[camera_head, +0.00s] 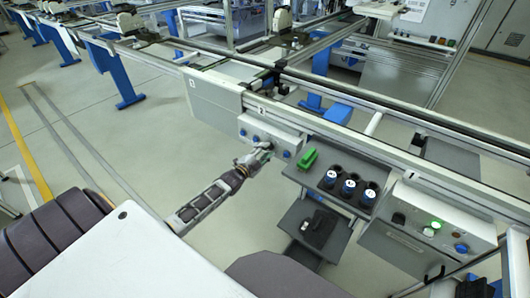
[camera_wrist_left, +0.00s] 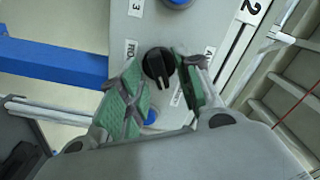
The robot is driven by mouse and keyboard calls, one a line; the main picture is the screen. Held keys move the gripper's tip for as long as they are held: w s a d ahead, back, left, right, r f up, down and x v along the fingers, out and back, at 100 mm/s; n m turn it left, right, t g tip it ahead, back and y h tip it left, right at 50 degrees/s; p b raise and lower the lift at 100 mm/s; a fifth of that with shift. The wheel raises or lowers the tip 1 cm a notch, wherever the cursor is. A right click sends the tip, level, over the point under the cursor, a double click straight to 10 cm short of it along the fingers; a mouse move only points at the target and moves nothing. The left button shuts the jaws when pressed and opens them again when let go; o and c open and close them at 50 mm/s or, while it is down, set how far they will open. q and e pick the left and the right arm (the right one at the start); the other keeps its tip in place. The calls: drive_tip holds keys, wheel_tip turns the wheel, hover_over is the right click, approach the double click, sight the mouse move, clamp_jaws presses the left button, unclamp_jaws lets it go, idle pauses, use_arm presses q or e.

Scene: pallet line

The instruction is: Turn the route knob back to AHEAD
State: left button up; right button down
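The black route knob (camera_wrist_left: 157,62) sits on a grey panel (camera_wrist_left: 190,22) in the left wrist view. A pale mark shows on its lower side; its exact setting is hard to tell. Partly cut-off labels stand beside it, one starting with "FRO" (camera_wrist_left: 130,49) and one starting with "A" (camera_wrist_left: 209,56). My left gripper (camera_wrist_left: 160,60) is open, its green-padded fingers on either side of the knob; I cannot tell whether they touch it. In the head view my left gripper (camera_head: 264,153) is at the front of the control box (camera_head: 285,140) and hides the knob. My right gripper is not seen.
Blue buttons (camera_wrist_left: 151,116) sit close to the knob. Right of the box are a green block (camera_head: 308,159) and several dark cups with blue-and-white tops (camera_head: 349,186) on a grey shelf. Conveyor rails run behind.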

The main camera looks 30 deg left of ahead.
use_arm(q)
drive_tip(key=shift+c, duration=0.3)
clamp_jaws()
